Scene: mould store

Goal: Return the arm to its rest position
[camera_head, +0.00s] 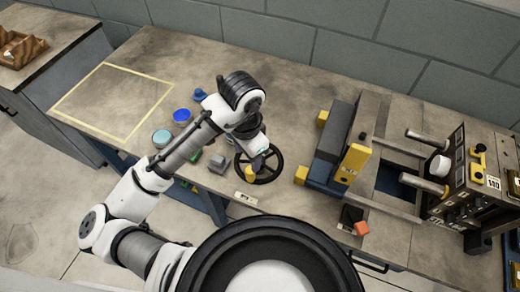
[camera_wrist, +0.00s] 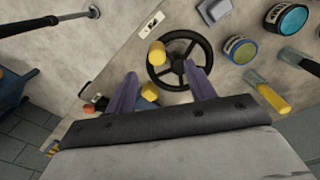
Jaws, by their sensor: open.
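My arm reaches from the lower left over the workbench (camera_head: 300,75), bent at the elbow, with the wrist end pointing down. My gripper (camera_wrist: 161,69) is open; its two purple fingers stand apart with nothing seen held between them. In the head view the gripper is mostly hidden by my wrist. It is over or close to a black handwheel (camera_head: 272,172) with a yellow knob (camera_head: 250,173). The handwheel (camera_wrist: 180,87) and its yellow knob (camera_wrist: 157,53) also show just beyond the fingers in the wrist view. I cannot tell whether the fingers touch the wheel.
A press-like machine with a yellow block (camera_head: 353,163) and metal rods stands to the right. A yellow-taped square (camera_head: 118,97) is empty. A wooden tray (camera_head: 22,48) sits far left.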

